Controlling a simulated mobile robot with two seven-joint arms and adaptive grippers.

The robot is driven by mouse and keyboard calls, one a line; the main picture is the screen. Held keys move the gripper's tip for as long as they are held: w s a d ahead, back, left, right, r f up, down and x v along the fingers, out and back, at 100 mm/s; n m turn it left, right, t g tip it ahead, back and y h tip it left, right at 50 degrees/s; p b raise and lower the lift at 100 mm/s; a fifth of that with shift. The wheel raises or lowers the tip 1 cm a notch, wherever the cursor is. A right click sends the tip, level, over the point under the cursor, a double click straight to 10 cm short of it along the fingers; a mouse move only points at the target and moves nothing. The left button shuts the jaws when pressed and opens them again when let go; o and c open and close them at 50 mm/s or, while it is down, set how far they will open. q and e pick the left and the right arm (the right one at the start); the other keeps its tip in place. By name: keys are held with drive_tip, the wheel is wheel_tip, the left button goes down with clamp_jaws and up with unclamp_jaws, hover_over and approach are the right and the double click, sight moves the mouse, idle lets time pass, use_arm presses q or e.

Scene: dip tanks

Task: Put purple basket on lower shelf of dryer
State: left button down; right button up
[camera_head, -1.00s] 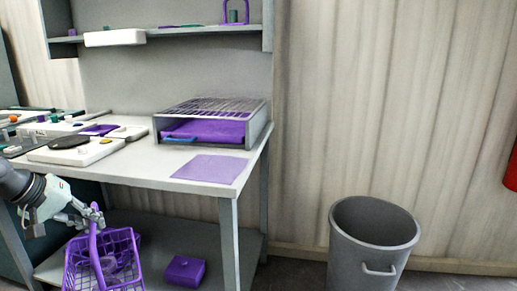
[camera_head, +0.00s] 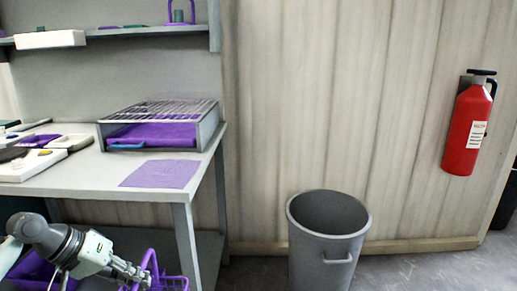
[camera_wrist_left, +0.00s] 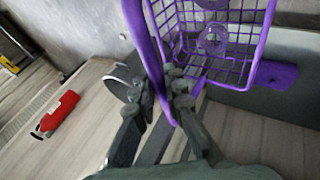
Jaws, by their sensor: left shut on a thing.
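The purple wire basket (camera_head: 170,284) is at the bottom edge of the head view, mostly cut off. In the left wrist view its open mesh (camera_wrist_left: 262,45) hangs from a purple handle. My left gripper (camera_head: 142,274) is shut on this handle; in the wrist view its dark fingers (camera_wrist_left: 158,92) close around the handle. The basket is below the table top, in front of the table. A low metal rack (camera_head: 209,130) with a wire top and purple material inside stands on the table; I cannot tell if it is the dryer. My right gripper is out of view.
The grey table (camera_head: 100,172) has a purple mat (camera_head: 160,174) near its right end and a lower shelf (camera_head: 205,250). A grey bin (camera_head: 325,250) stands right of it on clear floor. A red extinguisher (camera_head: 465,130) hangs on the wall. A shelf (camera_head: 150,34) runs above.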

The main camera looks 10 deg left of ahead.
use_arm(q)
drive_tip(key=d+r+m+g+h, duration=0.1)
drive_tip(key=d+r+m, duration=0.1)
drive_tip(key=d, duration=1)
drive_tip(key=shift+d+r+m+g, duration=0.15)
drive_tip(key=shift+d+m+g, duration=0.2)
drive_tip(key=shift+m, duration=0.35)
drive_tip(key=shift+w+a, duration=0.1)
drive_tip(key=shift+a, duration=0.1)
drive_tip(key=shift+w+d+r, duration=0.15)
drive_tip(key=shift+d, duration=0.2)
